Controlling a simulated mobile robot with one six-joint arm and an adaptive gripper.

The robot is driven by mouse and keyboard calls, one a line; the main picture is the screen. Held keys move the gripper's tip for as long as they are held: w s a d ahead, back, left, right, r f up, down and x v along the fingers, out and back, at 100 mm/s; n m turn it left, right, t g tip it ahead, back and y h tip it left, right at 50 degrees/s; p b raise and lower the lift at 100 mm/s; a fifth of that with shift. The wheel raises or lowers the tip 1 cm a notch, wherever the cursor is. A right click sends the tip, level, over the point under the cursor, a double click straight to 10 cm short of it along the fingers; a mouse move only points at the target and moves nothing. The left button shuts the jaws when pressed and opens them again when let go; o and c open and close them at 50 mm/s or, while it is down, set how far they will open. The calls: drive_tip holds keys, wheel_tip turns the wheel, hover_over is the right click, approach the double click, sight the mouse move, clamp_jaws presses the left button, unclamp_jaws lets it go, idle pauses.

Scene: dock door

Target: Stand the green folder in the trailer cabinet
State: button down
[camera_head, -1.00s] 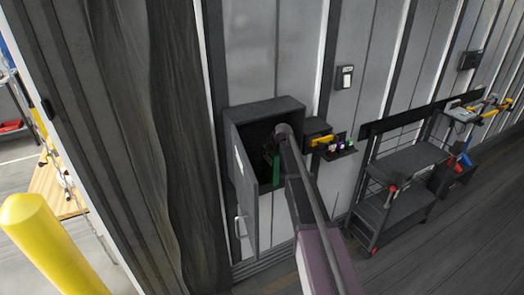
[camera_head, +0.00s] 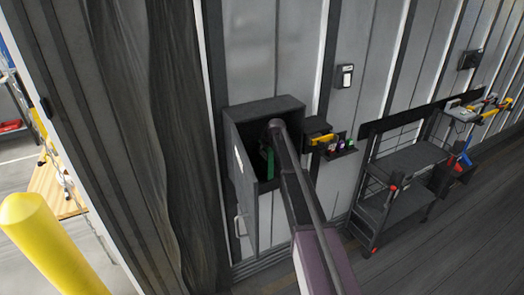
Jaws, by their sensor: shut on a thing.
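The trailer cabinet (camera_head: 262,106) is a dark grey box on the wall, with its door (camera_head: 242,175) swung open toward me. The green folder (camera_head: 269,163) shows as a narrow upright strip at the cabinet's opening, beside the end of my arm. My gripper (camera_head: 270,148) is at the cabinet mouth, shut on the green folder; its fingers are mostly hidden behind my arm and in shadow. The dark inside of the cabinet is mostly hidden, and I cannot tell whether the folder touches its floor.
A small shelf (camera_head: 343,153) with a yellow item and small bottles is right of the cabinet. A dark cart (camera_head: 405,160) stands farther right. A dark curtain (camera_head: 185,150) hangs close on the left. A yellow bollard (camera_head: 45,240) stands at the lower left.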

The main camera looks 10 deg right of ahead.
drive_tip(key=shift+f, duration=0.2)
drive_tip(key=shift+c, duration=1.7)
unclamp_jaws()
drive_tip(key=shift+r, duration=0.25)
drive_tip(key=shift+p+v, duration=0.85)
drive_tip(key=shift+v, duration=0.05)
drive_tip(key=p+v, duration=0.8)
drive_tip(key=v, duration=0.2)
drive_tip(key=shift+s+p, duration=0.15)
drive_tip(key=shift+p, duration=0.15)
